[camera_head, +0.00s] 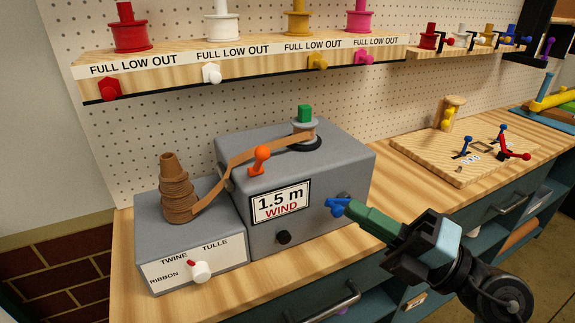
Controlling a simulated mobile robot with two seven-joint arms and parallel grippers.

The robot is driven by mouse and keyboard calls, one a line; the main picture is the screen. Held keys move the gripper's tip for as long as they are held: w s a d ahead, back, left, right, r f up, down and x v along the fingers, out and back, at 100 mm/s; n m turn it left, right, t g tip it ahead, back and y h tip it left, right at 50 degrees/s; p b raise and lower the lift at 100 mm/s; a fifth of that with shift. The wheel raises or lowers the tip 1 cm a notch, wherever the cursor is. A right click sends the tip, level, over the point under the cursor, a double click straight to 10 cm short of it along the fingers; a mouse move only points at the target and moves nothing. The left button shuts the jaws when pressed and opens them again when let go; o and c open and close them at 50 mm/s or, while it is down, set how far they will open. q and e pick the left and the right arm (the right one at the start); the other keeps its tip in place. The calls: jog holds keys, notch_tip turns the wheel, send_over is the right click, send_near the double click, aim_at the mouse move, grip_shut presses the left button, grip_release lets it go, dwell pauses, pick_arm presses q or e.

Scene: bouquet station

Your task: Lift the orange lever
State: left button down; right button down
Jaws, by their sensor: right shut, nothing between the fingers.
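The orange lever (259,158) stands on the front upper edge of the grey winding box (350,163), above the white "1.5 m WIND" sign (280,203). Its round knob points up. A small dark part behind the fingertips is partly hidden. My left gripper is not in view.
A brown ribbon (238,160) runs from a brown spool stack (175,190) behind the lever to a green-topped spindle (304,118). A selector box (195,262) with a white knob stands at left. A black knob (283,237) sits below the sign. Shelves hang above.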

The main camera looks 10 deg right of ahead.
aim_at(269, 156)
jog(key=p+x, duration=0.1)
jog(key=x, duration=1)
jog(key=shift+w+a+r+p, duration=0.15)
jog(key=shift+r+p, duration=0.1)
jog(key=shift+p, duration=0.15)
jog(key=shift+w+a+r, duration=0.1)
jog(key=shift+w+a, duration=0.25)
jog(key=shift+a, duration=0.2)
jog(key=shift+w, duration=0.15)
